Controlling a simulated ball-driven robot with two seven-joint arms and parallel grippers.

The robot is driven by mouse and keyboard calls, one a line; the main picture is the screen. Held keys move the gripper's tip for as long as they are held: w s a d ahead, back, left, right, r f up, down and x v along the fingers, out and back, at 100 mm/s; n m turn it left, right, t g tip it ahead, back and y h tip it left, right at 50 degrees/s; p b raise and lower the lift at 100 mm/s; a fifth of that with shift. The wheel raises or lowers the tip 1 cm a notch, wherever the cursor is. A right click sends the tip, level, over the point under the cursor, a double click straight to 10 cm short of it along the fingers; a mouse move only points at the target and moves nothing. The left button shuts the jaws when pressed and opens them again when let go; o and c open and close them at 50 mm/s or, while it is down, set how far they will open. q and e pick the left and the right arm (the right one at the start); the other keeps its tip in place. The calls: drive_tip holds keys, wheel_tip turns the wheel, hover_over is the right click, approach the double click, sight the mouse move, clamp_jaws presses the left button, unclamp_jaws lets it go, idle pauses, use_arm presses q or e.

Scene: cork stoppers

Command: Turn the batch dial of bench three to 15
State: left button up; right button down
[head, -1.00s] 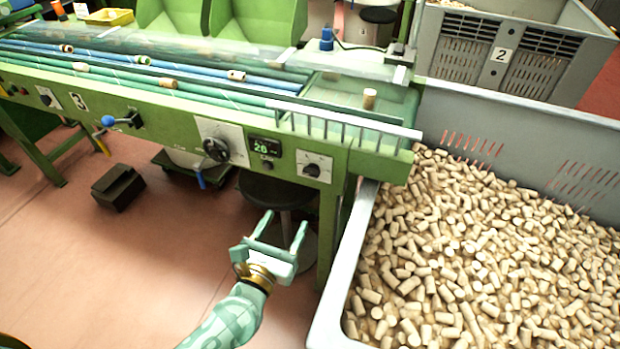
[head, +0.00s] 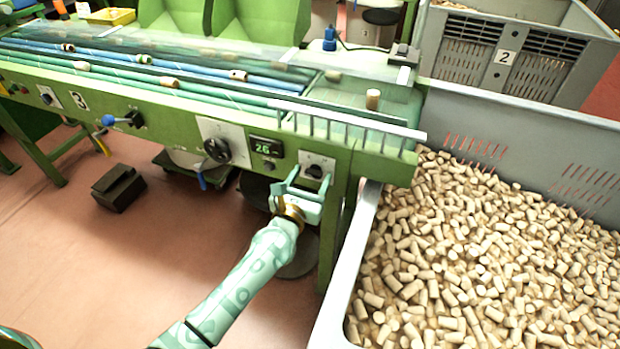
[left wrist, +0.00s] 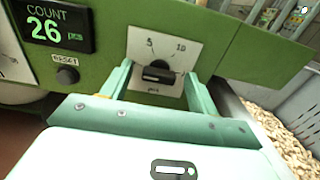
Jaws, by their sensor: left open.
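The bench (head: 200,140) is green and carries the number 3 on its front. The batch dial (head: 313,171) is a black knob on a white plate near the right end. In the left wrist view the dial (left wrist: 158,74) has its bar roughly level. The numbers 5 and 10 show above it; no 15 is visible, and the pointed-to number is unclear. My left gripper (head: 309,175) is open, its fingers to either side of the knob; in the left wrist view the gripper (left wrist: 159,70) frames the dial. Contact cannot be told. My right gripper is out of view.
A count display (left wrist: 46,28) reads 26 pcs, with a reset button (left wrist: 67,75) below. A larger black knob (head: 217,150) sits further left. A grey crate (head: 345,290) full of corks stands close on the right. A stool (head: 258,190) is under the bench.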

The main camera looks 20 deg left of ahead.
use_arm(q)
drive_tip(key=c, duration=1)
